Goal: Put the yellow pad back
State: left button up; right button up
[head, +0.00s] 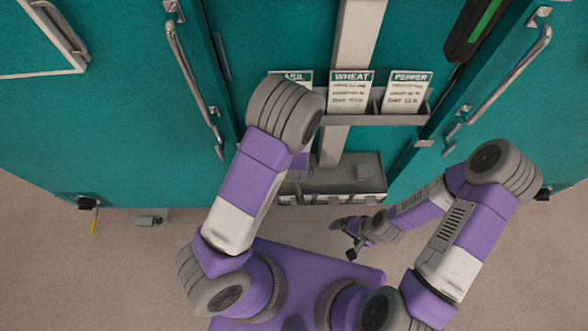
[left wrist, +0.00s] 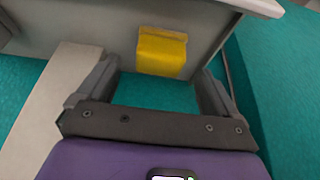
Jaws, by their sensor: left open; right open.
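The yellow pad (left wrist: 162,52) shows in the left wrist view, against a pale grey panel. My left gripper (left wrist: 157,82) is open, and the pad appears beyond its fingertips, between them in the picture. I see no contact, and teal shows through the gap between the fingers. In the head view my left arm hides the left gripper, and I cannot make out the pad there. My right gripper (head: 352,236) is open and empty, low in front of the chambers at the right of centre.
Teal chamber doors with metal handles (head: 193,85) flank a pale central post (head: 354,35). A rack (head: 405,116) on it holds cards, including WHEAT (head: 350,93) and PEPPER (head: 407,92). A grey tray (head: 325,178) stands lower down.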

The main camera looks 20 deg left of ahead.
pick_arm(q)
jog(key=a+p+v, duration=0.1)
jog(key=p+v, duration=0.2)
jog(key=v, duration=0.5)
jog(key=shift+d+r, duration=0.2)
jog(key=shift+d, duration=0.3)
pick_arm(e)
notch_tip(320, 180, up, 4)
jog(key=shift+f, duration=0.25)
pick_arm(q)
jog(key=shift+s, duration=0.1)
